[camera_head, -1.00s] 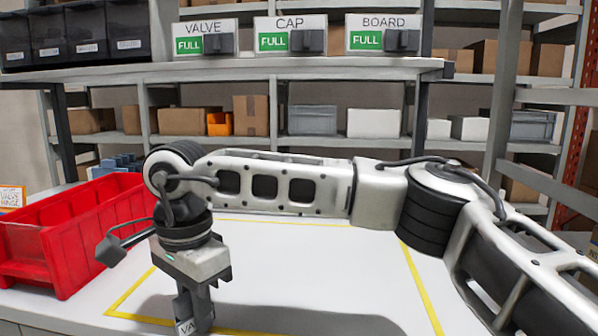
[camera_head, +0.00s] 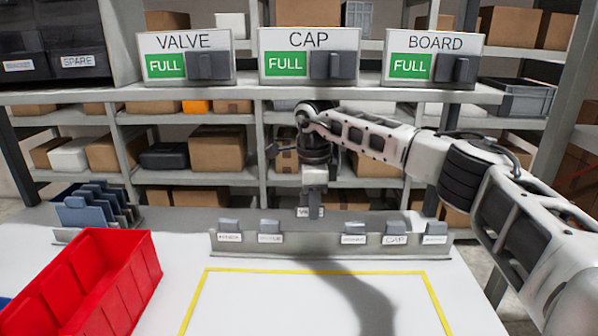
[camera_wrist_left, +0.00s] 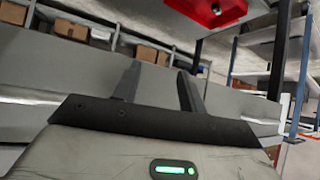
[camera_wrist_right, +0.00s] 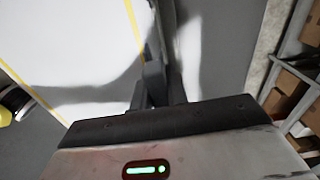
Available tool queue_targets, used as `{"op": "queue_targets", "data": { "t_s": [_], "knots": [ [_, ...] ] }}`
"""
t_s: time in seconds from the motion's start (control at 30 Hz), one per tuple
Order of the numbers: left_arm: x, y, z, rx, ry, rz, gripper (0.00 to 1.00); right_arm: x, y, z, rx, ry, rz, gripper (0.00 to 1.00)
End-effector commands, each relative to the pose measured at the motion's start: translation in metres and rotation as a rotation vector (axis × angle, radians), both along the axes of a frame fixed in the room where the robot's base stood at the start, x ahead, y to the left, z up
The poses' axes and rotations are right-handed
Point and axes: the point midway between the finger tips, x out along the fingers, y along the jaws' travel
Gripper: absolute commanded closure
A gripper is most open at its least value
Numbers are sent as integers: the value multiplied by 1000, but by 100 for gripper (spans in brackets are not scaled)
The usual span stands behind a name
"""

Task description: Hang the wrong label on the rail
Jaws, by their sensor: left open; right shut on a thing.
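My right gripper (camera_head: 313,211) is shut on a white label (camera_head: 304,212) with a dark grip. Its lettering is partly covered; it seems to begin with VA. The gripper points down and holds the label above and behind the grey rail (camera_head: 330,247) at the table's far side. Several labels hang on the rail, among them a CAP label (camera_head: 394,240). A wide gap lies between the second label (camera_head: 270,238) and the third label (camera_head: 353,240), in line with the gripper. My left gripper (camera_wrist_left: 160,85) is open and empty.
A red bin (camera_head: 130,262) stands at the left, with a blue rack (camera_head: 95,208) behind it. A yellow-outlined area (camera_head: 300,300) on the table is clear. VALVE (camera_head: 187,58), CAP (camera_head: 309,56) and BOARD (camera_head: 433,59) signs, each marked FULL, stand on the shelf above.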

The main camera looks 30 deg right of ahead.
Motion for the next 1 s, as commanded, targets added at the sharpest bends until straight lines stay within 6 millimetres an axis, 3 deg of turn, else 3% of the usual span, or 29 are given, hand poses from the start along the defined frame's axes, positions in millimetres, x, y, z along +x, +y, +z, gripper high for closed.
{"op": "queue_targets", "data": {
  "t_s": [0.1,0.37,1.0],
  "knots": [
    [-4,-6,5,-11,5,-4,59,-1,-10,7,4,-5,-33,100],
    [-4,-7,3,-14,5,-5,59,-1,-12,3,6,-11,-41,100],
    [0,-12,-16,-25,-5,-15,59,-2,-10,-45,3,-5,-35,100]
  ]
}}
